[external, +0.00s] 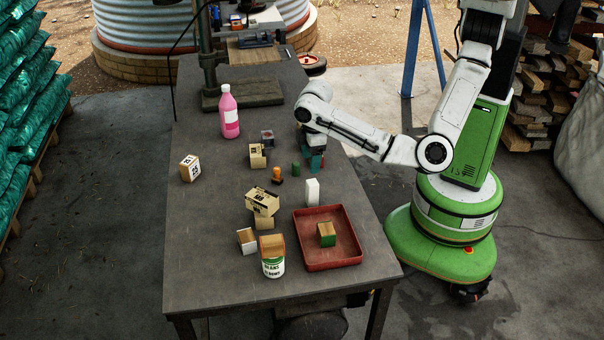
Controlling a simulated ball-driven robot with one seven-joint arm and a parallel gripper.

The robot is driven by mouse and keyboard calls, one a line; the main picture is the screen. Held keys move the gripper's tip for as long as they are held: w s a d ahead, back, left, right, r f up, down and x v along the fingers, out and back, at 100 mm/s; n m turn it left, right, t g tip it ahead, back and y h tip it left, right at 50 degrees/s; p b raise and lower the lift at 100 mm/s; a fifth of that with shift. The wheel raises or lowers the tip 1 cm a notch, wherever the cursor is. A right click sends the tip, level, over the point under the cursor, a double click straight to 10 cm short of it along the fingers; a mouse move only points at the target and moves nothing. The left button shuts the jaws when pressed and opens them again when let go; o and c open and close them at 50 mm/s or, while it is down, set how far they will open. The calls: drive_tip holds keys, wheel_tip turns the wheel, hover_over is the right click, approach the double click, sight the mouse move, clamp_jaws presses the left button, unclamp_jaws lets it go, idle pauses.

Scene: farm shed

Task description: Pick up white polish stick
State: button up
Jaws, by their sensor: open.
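A plain white upright block (312,191), which looks like the white polish stick, stands on the grey table (205,245) just behind the red tray. My gripper (314,164) with its teal fingers points down over the table's right side, a little behind the white block and apart from it. The gripper is open; nothing shows held in it, though the arm's end partly hides the space between its fingers. A small green piece (295,170) stands close to the gripper's left.
The red tray (354,252) holds a green-and-wood block (326,235). Stacked blocks (262,200), an orange-topped piece (277,174) and a pink bottle (230,115) stand leftward. The table's left front is clear.

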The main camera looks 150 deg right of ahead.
sight(312, 182)
drive_tip(key=shift+w+a+f+y, duration=0.25)
drive_tip(key=shift+w+a+y, duration=0.15)
drive_tip(key=shift+a, duration=0.2)
wheel_tip(312, 182, down, 5)
drive_tip(key=shift+f, duration=0.1)
drive_tip(key=shift+s+d+f+p, duration=0.15)
drive_tip(key=shift+s+f, duration=0.05)
drive_tip(key=shift+f, duration=1.2)
drive_tip(key=shift+s+d+f+p, duration=0.1)
drive_tip(key=shift+s+f+p, duration=0.05)
drive_tip(key=shift+f, duration=1.25)
drive_tip(key=shift+c, duration=0.5)
drive_tip(key=c, duration=1)
drive_tip(key=shift+r, duration=0.1)
